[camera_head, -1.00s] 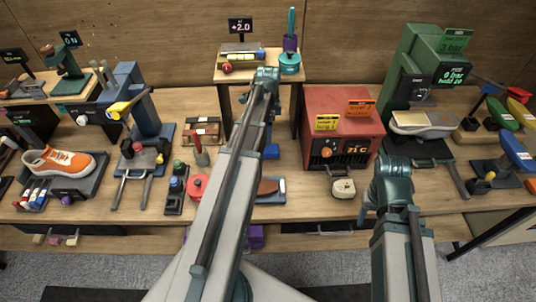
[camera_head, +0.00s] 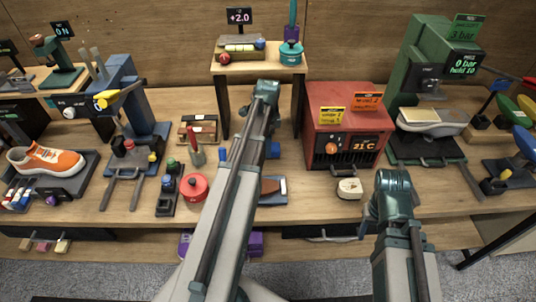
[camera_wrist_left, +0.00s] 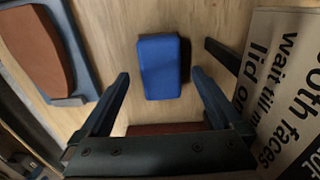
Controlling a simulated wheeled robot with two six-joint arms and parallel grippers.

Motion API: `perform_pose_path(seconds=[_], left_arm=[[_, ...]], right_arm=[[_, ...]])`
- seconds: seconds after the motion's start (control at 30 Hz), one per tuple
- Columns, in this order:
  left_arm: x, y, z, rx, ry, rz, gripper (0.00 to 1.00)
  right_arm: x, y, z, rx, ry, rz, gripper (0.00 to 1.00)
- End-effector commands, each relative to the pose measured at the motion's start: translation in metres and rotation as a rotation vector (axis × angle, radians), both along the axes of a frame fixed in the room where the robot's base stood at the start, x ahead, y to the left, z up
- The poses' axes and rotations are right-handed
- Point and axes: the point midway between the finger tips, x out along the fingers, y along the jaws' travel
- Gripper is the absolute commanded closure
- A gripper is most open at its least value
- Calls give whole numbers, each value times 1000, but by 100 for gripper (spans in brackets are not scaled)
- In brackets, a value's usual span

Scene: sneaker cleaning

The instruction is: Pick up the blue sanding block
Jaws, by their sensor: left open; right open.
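The blue sanding block (camera_wrist_left: 160,66) lies on the wooden bench in the left wrist view. It sits ahead of and between the two dark fingers of my open left gripper (camera_wrist_left: 160,76), and I see no contact. In the head view the block (camera_head: 274,150) is partly covered by my left arm, and the left gripper's fingers are hidden there. My right gripper (camera_head: 366,222) is empty near the bench's front edge, right of centre, pointing down; its jaws are hard to make out.
A brown pad (camera_wrist_left: 36,45) in a blue-grey tray lies beside the block; a printed sign (camera_wrist_left: 292,75) is on the other side. In the head view, a red heater box (camera_head: 345,125) stands right of the block and a red round pot (camera_head: 194,187) left of it.

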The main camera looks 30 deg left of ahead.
Motion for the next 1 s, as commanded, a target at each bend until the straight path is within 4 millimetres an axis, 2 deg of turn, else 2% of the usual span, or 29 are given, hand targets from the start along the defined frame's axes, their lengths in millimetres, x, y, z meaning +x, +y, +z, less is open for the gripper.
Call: perform_pose_path(seconds=[0.03, 0.17, 0.47, 1.0], left_arm=[[2, 2, -14, 0, 0, 0, 0], [1, 1, -27, 0, 0, 0, 0], [1, 1, -27, 0, 0, 0, 0], [1, 1, -27, 0, 0, 0, 94]], right_arm=[[0, 0, -14, 0, 0, 0, 50], [0, 0, -27, 0, 0, 0, 50], [0, 0, -27, 0, 0, 0, 50], [0, 0, -27, 0, 0, 0, 50]])
